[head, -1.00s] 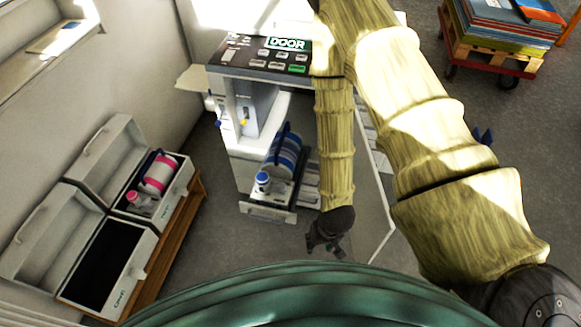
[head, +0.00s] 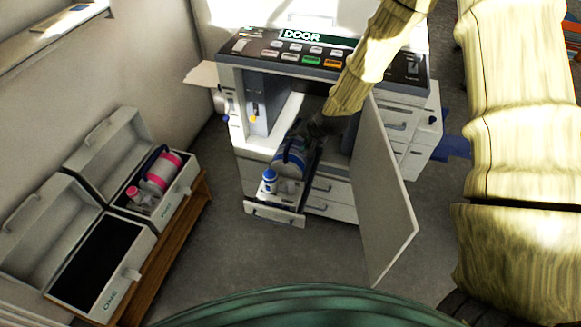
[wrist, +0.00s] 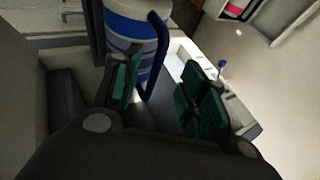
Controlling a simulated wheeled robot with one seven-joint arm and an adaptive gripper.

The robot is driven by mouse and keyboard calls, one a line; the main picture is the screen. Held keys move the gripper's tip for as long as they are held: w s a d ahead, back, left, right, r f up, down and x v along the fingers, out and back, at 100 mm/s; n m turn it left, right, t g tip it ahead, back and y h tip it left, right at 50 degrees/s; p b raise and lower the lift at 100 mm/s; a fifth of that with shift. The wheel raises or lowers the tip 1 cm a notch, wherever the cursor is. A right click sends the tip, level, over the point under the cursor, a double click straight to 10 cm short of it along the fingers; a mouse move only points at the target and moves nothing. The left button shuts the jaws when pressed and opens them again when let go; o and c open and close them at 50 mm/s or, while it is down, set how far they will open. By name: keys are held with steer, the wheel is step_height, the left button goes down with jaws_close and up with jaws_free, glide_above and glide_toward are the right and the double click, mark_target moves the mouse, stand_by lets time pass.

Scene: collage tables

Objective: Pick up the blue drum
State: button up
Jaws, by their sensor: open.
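The blue drum (head: 289,160), white with blue bands and a dark blue handle, lies in the pulled-out drawer (head: 262,212) of the grey machine. It also shows at the top of the wrist view (wrist: 128,28), with its blue handle (wrist: 155,55) reaching down between my fingertips. My gripper (head: 314,132) is at the drum's far right end in the head view, small and dark there. In the wrist view my gripper (wrist: 160,90) is open, its green pads apart around the handle's lower part. I cannot tell whether a pad touches it.
The machine's open door (head: 388,185) is on the right. A case with a pink drum (head: 161,172) and an open, dark, empty-looking case (head: 92,262) sit on a wooden bench at left. Floor between is clear.

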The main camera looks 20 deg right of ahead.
mark_target(290, 143)
steer(key=shift+p+x, duration=1.1)
steer(key=shift+x, duration=3.5)
steer(key=shift+w+d, duration=0.1)
jaws_close()
steer(key=shift+r, duration=0.1)
